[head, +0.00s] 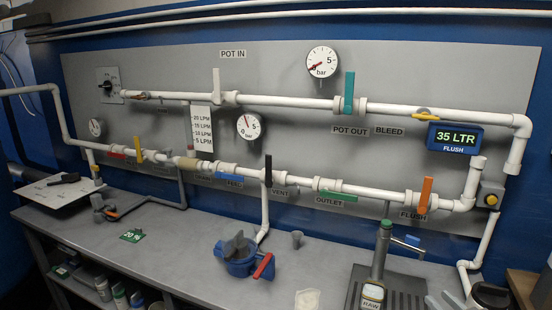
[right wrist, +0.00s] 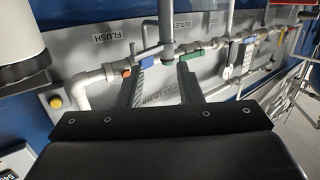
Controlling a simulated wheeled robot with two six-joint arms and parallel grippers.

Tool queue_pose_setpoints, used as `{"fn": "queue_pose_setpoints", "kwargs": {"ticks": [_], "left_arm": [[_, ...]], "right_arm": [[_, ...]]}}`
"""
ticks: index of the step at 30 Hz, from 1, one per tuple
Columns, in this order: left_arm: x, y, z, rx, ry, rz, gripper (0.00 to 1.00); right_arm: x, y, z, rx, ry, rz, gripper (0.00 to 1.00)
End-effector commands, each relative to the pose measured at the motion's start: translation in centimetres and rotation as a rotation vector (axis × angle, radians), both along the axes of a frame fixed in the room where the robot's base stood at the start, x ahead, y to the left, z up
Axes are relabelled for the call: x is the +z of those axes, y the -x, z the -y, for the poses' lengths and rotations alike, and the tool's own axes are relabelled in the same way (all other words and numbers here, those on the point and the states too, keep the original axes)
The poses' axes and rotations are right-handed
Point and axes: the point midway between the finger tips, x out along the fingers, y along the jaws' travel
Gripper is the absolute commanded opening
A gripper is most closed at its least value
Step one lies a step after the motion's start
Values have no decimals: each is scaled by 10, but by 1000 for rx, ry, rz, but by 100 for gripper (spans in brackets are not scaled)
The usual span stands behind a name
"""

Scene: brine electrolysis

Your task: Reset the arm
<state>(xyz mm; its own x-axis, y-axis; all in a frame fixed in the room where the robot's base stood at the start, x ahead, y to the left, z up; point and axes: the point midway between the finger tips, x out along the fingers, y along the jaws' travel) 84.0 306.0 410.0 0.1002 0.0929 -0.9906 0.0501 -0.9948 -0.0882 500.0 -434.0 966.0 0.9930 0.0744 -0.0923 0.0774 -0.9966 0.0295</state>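My right gripper (right wrist: 162,70) shows in the right wrist view, its two grey fingers reaching up from the black gripper body. The fingers are spread apart with a clear gap and nothing held between them. Beyond them is the wall of white pipes with an orange flush handle (right wrist: 125,71) and a green outlet handle (right wrist: 190,55). I cannot tell from this view how far the fingertips are from the pipes. In the head view I cannot make out either gripper clearly. My left gripper is in neither view.
The grey panel (head: 290,75) carries pipes, gauges and coloured valve handles. The bench's left-middle is mostly clear.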

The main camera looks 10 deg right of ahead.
Motion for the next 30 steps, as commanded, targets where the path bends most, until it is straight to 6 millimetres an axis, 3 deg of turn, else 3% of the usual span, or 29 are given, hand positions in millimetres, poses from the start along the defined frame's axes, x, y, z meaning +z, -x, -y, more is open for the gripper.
{"fn": "queue_pose_setpoints", "kwargs": {"ticks": [3, 8, 12, 18, 24, 28, 30], "left_arm": [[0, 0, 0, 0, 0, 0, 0], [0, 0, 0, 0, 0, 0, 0], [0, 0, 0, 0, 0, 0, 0], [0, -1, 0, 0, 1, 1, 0], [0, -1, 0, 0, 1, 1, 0], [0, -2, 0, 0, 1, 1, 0], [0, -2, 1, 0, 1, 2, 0]], "right_arm": [[-39, 28, -11, -135, 15, -124, 33], [-84, 75, -28, -269, 54, -341, 33], [-117, 125, -51, -329, 80, -564, 33], [-141, 189, -85, -326, 101, -844, 33], [-149, 238, -115, -272, 102, -1045, 33], [-149, 265, -133, -226, 94, -1153, 33], [-166, 259, -130, -225, 101, -1160, 33]]}}
